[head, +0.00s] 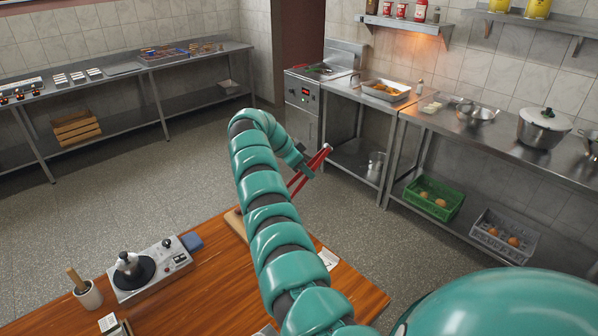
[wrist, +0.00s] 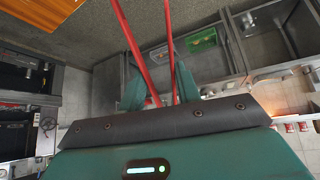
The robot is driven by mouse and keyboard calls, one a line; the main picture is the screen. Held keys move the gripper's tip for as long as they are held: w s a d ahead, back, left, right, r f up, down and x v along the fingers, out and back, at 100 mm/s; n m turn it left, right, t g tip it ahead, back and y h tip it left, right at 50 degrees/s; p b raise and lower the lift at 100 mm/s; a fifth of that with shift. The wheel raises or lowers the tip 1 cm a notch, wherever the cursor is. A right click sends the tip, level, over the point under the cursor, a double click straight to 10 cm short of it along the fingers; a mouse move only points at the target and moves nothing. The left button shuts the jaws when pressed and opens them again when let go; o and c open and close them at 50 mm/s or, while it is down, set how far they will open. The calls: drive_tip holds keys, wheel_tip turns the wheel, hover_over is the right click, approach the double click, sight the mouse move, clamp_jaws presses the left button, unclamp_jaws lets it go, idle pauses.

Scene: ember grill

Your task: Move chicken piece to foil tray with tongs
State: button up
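My gripper (head: 303,164) is raised over the floor between the wooden table and the counters. In the wrist view the two red arms of the tongs (wrist: 143,50) run out apart from between my teal fingers (wrist: 158,92). Their tips are out of that frame, and I see nothing between the arms. A silver tray (head: 406,95) with orange-brown food (head: 385,87) stands on the back counter, right of the grill (head: 327,72). I cannot tell the chicken piece at this size.
A steel counter (head: 480,125) with bowls and a lidded pot (head: 543,127) runs along the right wall. A green crate (head: 434,198) is below it. The wooden table (head: 205,275) with a burner (head: 150,270) is in front. Open floor lies between.

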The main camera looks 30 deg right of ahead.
sight(304, 184)
drive_tip(key=shift+w+f, duration=0.1)
drive_tip(key=shift+w, duration=0.05)
drive_tip(key=shift+f+p, duration=0.7)
drive_tip(key=shift+f, duration=2.25)
drive_tip(key=shift+f+b, duration=1.5)
drive_tip(key=shift+f, duration=0.55)
drive_tip(key=shift+c, duration=0.5)
